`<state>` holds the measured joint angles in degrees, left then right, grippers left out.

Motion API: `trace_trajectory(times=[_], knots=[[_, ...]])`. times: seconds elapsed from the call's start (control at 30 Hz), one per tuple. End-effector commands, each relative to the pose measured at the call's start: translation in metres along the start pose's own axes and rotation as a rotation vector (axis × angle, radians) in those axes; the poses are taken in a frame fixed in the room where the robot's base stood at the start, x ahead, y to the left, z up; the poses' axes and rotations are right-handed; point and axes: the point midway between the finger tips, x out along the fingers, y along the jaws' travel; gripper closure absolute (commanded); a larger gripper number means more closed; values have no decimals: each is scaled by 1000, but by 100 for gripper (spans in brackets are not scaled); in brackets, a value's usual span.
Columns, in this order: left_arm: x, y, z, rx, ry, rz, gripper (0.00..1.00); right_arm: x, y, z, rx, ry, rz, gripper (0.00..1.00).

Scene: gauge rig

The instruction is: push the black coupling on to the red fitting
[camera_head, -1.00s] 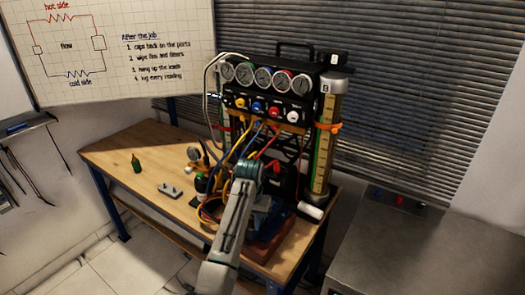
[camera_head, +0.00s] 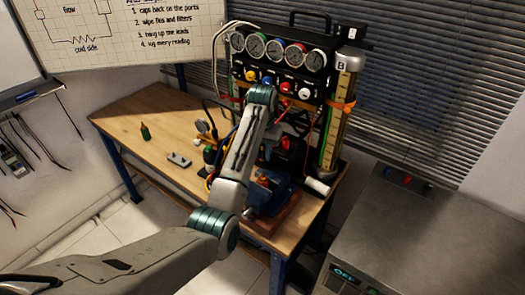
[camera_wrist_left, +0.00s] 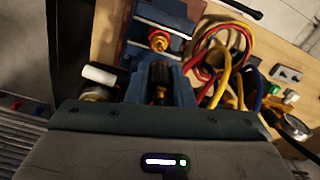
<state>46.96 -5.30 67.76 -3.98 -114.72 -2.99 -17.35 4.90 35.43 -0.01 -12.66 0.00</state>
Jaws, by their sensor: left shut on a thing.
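My left gripper (camera_wrist_left: 160,92) is at the lower middle of the left wrist view, with its grey housing across the bottom. It is shut on the black coupling (camera_wrist_left: 159,76), which has a brass-coloured part. The red fitting (camera_wrist_left: 158,41), with a brass-coloured collar, sits at the blue vise (camera_wrist_left: 165,13), above the coupling in the picture. A gap shows between coupling and fitting; their true distance is unclear. In the head view my left arm hides the gripper's fingertips and the coupling. My right gripper is in neither current view.
The blue vise stands near the front of the wooden table (camera_head: 150,115). Behind it is the gauge rig (camera_head: 283,50) with coloured hoses. A white roll (camera_head: 317,186) lies right of the vise.

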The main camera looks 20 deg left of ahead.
Motion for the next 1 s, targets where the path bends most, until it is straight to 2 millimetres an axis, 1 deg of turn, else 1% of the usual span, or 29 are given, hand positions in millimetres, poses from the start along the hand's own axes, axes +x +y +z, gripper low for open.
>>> trace_trajectory(times=[0.17, 0.4, 0.53, 0.7, 1.0], knots=[[12, 0, 1, 0, -3, 0, 100, 2, -3, -7, 2, 10, -3, 64], [34, 0, 1, 0, -3, 0, 100, 4, -10, -6, 5, 9, -10, 64], [44, 0, 1, 0, -3, 0, 100, 5, -11, -4, 5, 7, -11, 64], [48, 0, 1, 0, -2, 0, 100, 6, -10, -4, 4, 6, -9, 64], [48, 0, 0, 0, -1, 0, 100, 6, -4, -3, 2, 6, -4, 64]])
